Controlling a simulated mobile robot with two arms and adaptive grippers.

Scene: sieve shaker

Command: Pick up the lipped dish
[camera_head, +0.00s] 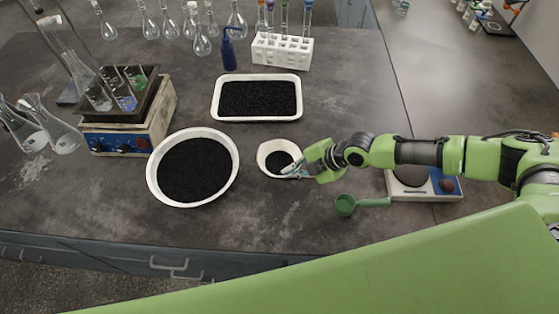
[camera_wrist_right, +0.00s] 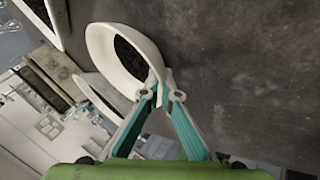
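The lipped dish (camera_head: 266,151) is a small white bowl holding black grains, right of the large round pan. My right gripper (camera_head: 297,168) is at the dish's right rim. In the right wrist view, the white dish (camera_wrist_right: 104,42) shows with its lip between the fingertips of my right gripper (camera_wrist_right: 161,90). The fingers converge and look closed on that lip. I cannot tell whether the dish rests on the table or is slightly raised. My left gripper is not in view.
A large round white pan of black grains (camera_head: 152,180) stands close left, a rectangular white tray (camera_head: 216,112) behind. A green scoop (camera_head: 346,204) and a balance (camera_head: 436,190) are at the right. A shaker (camera_head: 127,138) with beakers and flasks fills the left.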

